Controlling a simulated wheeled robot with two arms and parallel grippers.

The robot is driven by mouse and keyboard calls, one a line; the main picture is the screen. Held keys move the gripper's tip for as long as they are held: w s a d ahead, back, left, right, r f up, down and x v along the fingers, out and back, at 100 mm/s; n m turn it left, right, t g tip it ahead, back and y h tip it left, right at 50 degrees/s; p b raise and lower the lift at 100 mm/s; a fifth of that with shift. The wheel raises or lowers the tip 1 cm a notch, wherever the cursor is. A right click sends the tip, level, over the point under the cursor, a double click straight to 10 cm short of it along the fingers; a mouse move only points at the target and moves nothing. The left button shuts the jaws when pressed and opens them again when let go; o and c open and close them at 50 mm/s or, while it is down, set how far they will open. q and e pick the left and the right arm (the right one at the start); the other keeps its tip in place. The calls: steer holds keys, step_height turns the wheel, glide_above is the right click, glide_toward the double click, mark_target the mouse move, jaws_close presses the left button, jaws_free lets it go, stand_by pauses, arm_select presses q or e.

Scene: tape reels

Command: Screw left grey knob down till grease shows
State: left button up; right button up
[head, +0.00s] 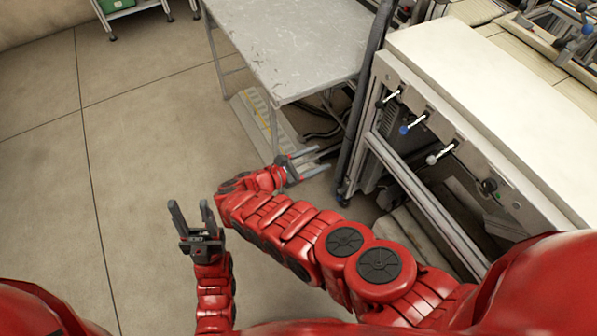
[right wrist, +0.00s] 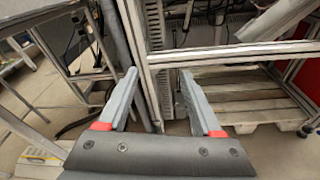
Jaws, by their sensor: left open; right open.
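A row of levers with round knobs runs along the side of the white-topped bench in the head view. A light grey knob (head: 431,160) sits right of a blue knob (head: 404,130); a black knob (head: 380,104) is furthest left and a dark knob (head: 488,186) furthest right. No grease can be made out. My left gripper (head: 190,203) is open and empty over the floor, far from the knobs. My right gripper (head: 322,160) is open and empty, left of the bench; its spread fingers also show in the right wrist view (right wrist: 158,80). The knobs cannot be made out in the right wrist view.
The white bench (head: 480,75) fills the right side, with a metal rail (head: 425,200) low on its side. A grey metal table (head: 295,45) and a dark post (head: 362,95) stand beyond my right gripper. Floor at the left is clear.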

steer(key=shift+w+a+f+m+y, duration=0.1)
steer(key=shift+a+m+y, duration=0.05)
steer(key=shift+a, duration=0.3)
steer(key=shift+w+a+f+m+y, duration=0.1)
steer(key=shift+a+m+y, duration=0.05)
steer(key=shift+a, duration=0.3)
steer(key=w+d+r+n+h+b, duration=0.1)
steer(key=w+d+r+n+h, duration=0.2)
steer(key=d+r, duration=0.8)
steer(key=w+d, duration=0.4)
steer(key=d, duration=0.3)
steer(key=w+d+m, duration=0.1)
steer(key=w+d, duration=0.3)
steer(key=d, duration=0.4)
steer(key=shift+d+p, duration=0.2)
steer(key=shift+p, duration=0.25)
steer(key=shift+s, duration=0.1)
jaws_close()
